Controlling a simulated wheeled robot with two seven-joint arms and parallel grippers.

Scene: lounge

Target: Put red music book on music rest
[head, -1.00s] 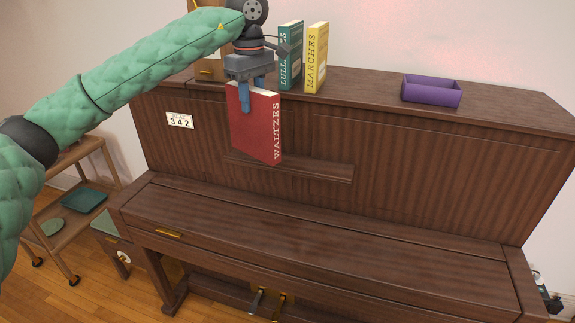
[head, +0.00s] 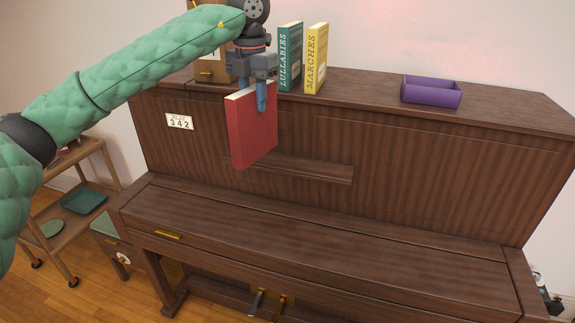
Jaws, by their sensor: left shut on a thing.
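The red music book (head: 253,133) hangs upright from my left gripper (head: 262,95), which is shut on its top edge. Its red cover shows; the spine lettering is turned out of view. The music rest (head: 310,171) is a narrow wooden ledge on the piano's upright front panel. The book is in front of the ledge's left end and hides that part. I cannot tell whether the book touches the ledge or the panel. My right gripper is not in view.
On the piano top (head: 375,86) stand a green book (head: 289,56), a yellow book (head: 315,58) and a purple open box (head: 432,92). A wooden object is partly behind my arm. The closed key lid (head: 320,227) is clear. A wooden trolley (head: 70,210) stands at left.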

